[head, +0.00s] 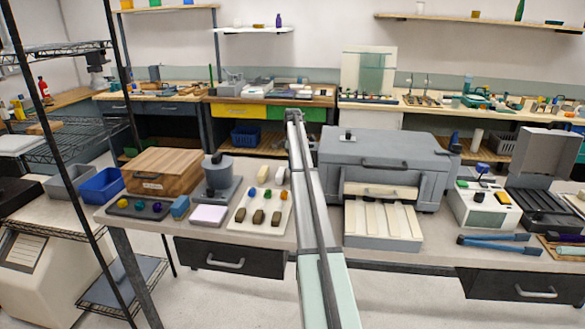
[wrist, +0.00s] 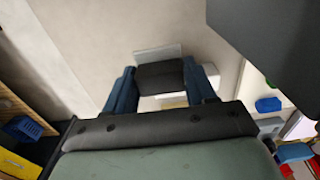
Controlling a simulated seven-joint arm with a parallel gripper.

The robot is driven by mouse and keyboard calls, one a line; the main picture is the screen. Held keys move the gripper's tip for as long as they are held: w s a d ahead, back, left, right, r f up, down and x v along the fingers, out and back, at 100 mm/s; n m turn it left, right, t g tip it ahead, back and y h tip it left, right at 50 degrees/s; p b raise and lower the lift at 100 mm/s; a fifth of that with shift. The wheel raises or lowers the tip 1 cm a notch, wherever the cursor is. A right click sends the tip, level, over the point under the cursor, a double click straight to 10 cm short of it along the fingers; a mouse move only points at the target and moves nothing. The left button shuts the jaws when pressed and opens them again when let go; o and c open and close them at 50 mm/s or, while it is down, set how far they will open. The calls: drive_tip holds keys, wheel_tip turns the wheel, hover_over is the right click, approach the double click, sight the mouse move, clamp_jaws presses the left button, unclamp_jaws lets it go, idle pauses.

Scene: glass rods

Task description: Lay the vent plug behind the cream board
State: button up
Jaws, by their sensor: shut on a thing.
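In the wrist view my gripper (wrist: 160,88) has its blue fingers shut on a dark block (wrist: 160,75), which looks like the vent plug. Pale flat pieces show around the block; I cannot tell what they belong to. In the head view my arm reaches away from the camera between the cream board and the grey machine; my gripper and the held block cannot be made out there. The cream board (head: 262,203) appears to be the pale plate on the bench left of my arm, with coloured knobs and several dark brown blocks on it.
The grey machine (head: 385,155) stands right of my arm. A grey pot on a stand (head: 217,172), a wooden box (head: 160,172) and a dark tray (head: 135,208) lie to the left. Bare floor shows below my gripper in the wrist view.

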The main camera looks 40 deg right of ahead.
drive_tip(key=shift+f, duration=1.4)
drive_tip(key=shift+f, duration=0.1)
drive_tip(key=o, duration=1)
drive_tip(key=shift+o, duration=0.2)
wheel_tip(320, 180, up, 12)
drive_tip(key=shift+r, duration=0.15)
